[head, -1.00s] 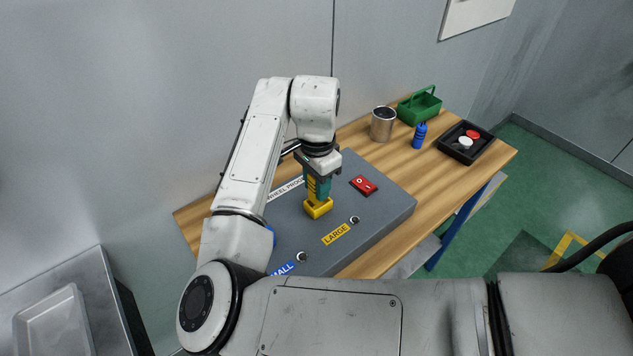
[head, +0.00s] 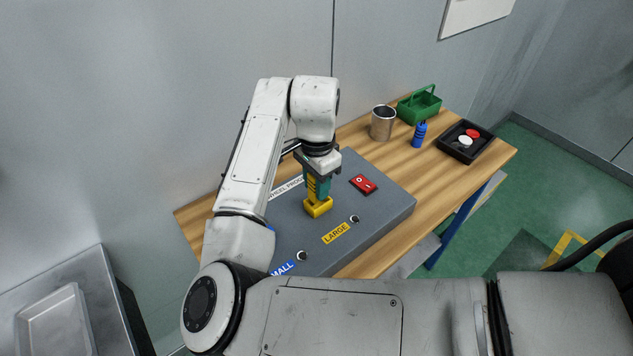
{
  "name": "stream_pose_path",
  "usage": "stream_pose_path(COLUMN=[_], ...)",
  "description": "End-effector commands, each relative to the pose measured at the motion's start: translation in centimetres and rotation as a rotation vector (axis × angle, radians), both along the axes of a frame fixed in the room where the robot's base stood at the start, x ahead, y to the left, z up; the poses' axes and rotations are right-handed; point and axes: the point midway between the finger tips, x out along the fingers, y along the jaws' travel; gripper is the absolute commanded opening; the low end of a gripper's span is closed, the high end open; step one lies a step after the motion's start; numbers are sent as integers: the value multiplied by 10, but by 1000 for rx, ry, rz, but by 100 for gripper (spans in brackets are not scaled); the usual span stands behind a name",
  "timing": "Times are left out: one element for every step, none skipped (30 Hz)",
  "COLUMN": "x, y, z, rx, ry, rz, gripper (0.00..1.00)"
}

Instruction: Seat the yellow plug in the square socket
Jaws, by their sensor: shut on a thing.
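The yellow plug (head: 318,207) is upright on or just above the top of the grey panel box (head: 380,210). I cannot tell whether its base touches the box. My gripper (head: 317,186) points down from above and is shut on the plug's upper part. No square socket shows; the plug, gripper and arm cover part of the box top.
The box has a red switch (head: 363,184), a yellow LARGE label (head: 336,233), a blue label (head: 283,269) and two small round spindles. A metal cup (head: 383,123), blue bottle (head: 419,134), green carrier (head: 419,105) and black tray (head: 465,155) stand farther right on the wooden table (head: 440,185).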

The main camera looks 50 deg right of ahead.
Motion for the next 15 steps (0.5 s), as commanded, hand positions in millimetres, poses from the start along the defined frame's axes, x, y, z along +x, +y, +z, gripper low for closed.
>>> stream_pose_path(x=[0, 0, 0, 0, 0, 0, 0, 0, 0, 0, 0, 0, 0, 0, 0], y=[0, 0, 0, 0, 0, 0, 0, 0, 0, 0, 0, 0, 0, 0, 0], z=[-1, -2, -3, -4, -4, -5, -6, -7, -8, -8, -9, -10, -10, -11, -12], rx=[0, 0, 0, 0, 0, 0, 0, 0, 0, 0, 0, 0, 0, -1, -1], ry=[0, 0, 0, 0, 0, 0, 0, 0, 0, 0, 0, 0, 0, 0, 0], rz=[0, 0, 0, 0, 0, 1, 1, 1, 1, 1, 1, 1, 1, 1, 1], gripper=[0, 0, 0, 0, 0, 0, 0, 0, 0, 0, 0, 0, 0, 0, 0])
